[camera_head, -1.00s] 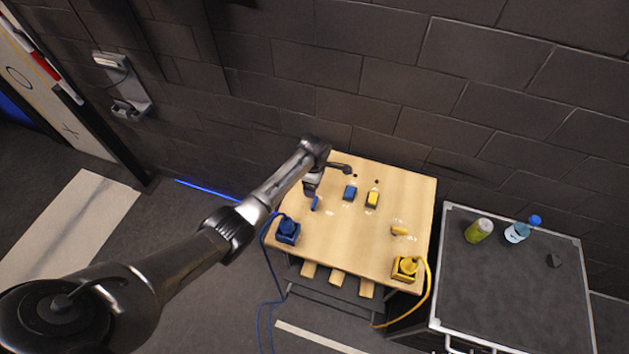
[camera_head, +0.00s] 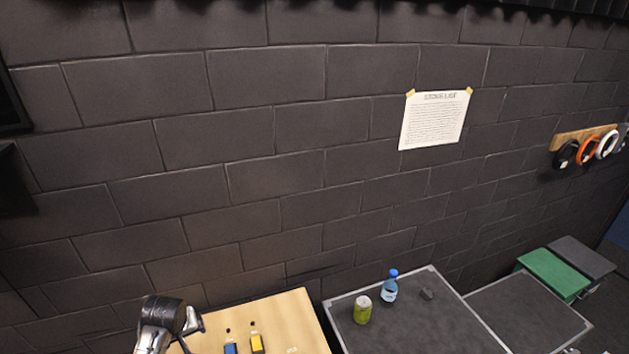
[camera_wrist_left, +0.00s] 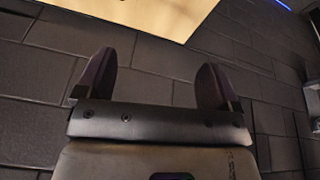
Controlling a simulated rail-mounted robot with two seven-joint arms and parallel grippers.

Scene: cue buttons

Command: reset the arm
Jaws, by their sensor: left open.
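My left arm's wrist shows at the bottom left of the head view, over the left part of the wooden table (camera_head: 290,318). My left gripper (camera_wrist_left: 155,80) is open in the left wrist view, its two dark fingers apart with nothing between them. The wooden tabletop also shows at the top of that view (camera_wrist_left: 150,12), apart from the fingers. On the table, a blue block (camera_head: 231,348) and a yellow block (camera_head: 257,343) show side by side at the bottom edge of the head view. The rest of the table is cut off. My right gripper is not in view.
Behind stands a dark block wall (camera_head: 260,140) with a paper sheet (camera_head: 435,120). A green box (camera_head: 553,270) lies at far right.

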